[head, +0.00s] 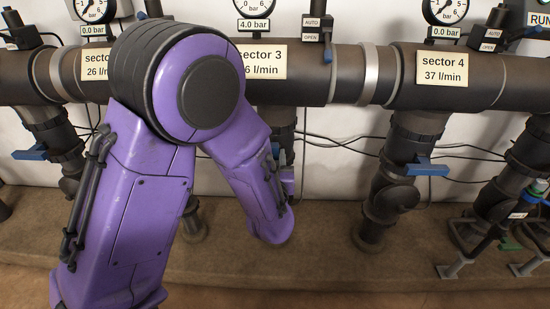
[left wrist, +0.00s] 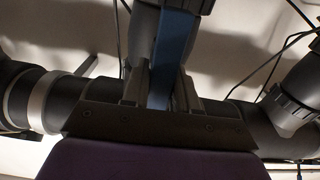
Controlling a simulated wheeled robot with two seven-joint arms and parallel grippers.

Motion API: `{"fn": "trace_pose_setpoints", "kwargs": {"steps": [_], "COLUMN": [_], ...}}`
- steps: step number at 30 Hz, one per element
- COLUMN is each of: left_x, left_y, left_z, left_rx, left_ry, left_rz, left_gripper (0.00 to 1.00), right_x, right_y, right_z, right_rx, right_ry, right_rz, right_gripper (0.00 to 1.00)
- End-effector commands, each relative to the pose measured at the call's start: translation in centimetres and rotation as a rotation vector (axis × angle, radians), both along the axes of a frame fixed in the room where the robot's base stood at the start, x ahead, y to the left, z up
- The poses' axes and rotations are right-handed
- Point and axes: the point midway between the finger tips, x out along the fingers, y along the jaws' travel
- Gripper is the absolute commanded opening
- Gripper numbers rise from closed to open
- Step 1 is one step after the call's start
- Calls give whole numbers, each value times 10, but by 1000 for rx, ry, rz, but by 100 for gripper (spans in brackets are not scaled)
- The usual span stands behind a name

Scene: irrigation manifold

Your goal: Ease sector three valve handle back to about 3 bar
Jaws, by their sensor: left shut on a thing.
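The sector 3 label (head: 266,58) is on the big dark pipe, partly covered by my left arm. The gauge above it (head: 254,6) has a 4.0 bar readout (head: 253,25). The sector 3 valve handle is blue; my arm hides most of it in the head view. In the left wrist view, the blue handle (left wrist: 175,45) stands between the two fingers of my left gripper (left wrist: 160,88), which is shut on it. My right gripper is in neither view.
The sector 4 valve (head: 426,166) has a blue handle, under a gauge reading 0.0 bar (head: 445,32). Another blue handle (head: 30,154) is at the left. Thin cables run along the white wall. A dark fitting with grey feet stands at the right.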

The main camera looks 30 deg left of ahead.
Motion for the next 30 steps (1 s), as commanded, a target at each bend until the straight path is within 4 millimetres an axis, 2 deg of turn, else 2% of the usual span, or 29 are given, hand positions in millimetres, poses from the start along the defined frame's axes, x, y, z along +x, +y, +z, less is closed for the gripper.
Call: {"fn": "trace_pose_setpoints", "kwargs": {"steps": [15,30], "left_x": [-3,-4], "left_y": [3,5], "left_z": [-1,-4], "left_rx": [-320,-590], "left_ry": [-192,-356], "left_rz": [0,-1], "left_gripper": [0,0], "right_x": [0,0], "right_y": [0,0], "right_z": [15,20], "right_rx": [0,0], "right_ry": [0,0], "right_rz": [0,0], "right_gripper": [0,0]}}
